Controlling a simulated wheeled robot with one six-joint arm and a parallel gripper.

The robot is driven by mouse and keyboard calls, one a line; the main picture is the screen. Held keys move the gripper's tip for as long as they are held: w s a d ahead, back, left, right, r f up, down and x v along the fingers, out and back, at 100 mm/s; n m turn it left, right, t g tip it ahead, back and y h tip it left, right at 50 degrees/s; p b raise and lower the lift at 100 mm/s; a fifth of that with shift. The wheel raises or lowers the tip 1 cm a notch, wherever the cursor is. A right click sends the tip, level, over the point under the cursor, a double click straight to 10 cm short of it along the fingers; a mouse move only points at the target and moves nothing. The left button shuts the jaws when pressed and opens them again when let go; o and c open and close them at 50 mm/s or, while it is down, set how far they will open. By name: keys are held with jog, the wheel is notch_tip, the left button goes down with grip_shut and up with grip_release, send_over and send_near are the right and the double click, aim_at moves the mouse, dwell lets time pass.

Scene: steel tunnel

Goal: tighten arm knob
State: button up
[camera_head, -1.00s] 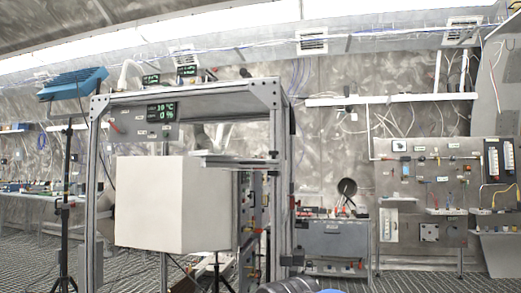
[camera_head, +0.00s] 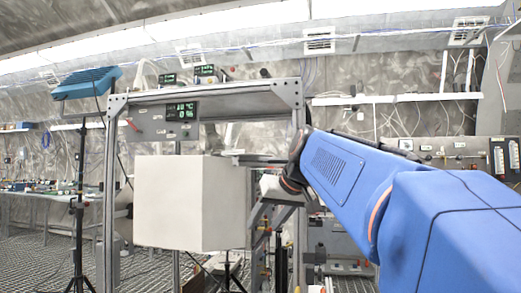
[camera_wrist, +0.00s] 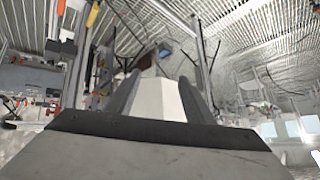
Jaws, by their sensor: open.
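I cannot pick out the arm knob for certain in either view. A large white box (camera_head: 168,203) hangs inside a grey metal frame (camera_head: 109,190) in the head view. A flat bracket arm (camera_head: 250,160) reaches across the frame near the top right of the box. My blue arm comes in from the right, and its end is by the frame's right post. In the wrist view my gripper (camera_wrist: 160,80) is open, with its two dark fingers apart. A white block-like shape (camera_wrist: 160,100) shows between the fingers; I cannot tell whether anything touches it.
A blue lamp (camera_head: 86,83) on a black tripod stands at the left. A workbench (camera_head: 40,195) runs along the far left wall. Grated floor is open between tripod and frame.

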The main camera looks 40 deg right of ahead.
jog(key=s+d+r+t+h, duration=0.2)
jog(key=d+r, duration=0.8)
jog(key=r, duration=0.4)
jog(key=s+d+r+t+h, duration=0.1)
jog(key=d+r+t+h, duration=0.1)
jog(key=d+r, duration=1)
jog(key=x, duration=0.5)
jog(key=a+x, duration=0.1)
jog(key=x, duration=0.4)
jog(key=w+r+x, duration=0.1)
jog(key=x, duration=0.5)
jog(key=shift+a+r, duration=0.1)
jog(key=shift+a, duration=0.2)
jog(key=shift+s, duration=0.1)
jog(key=c, duration=1)
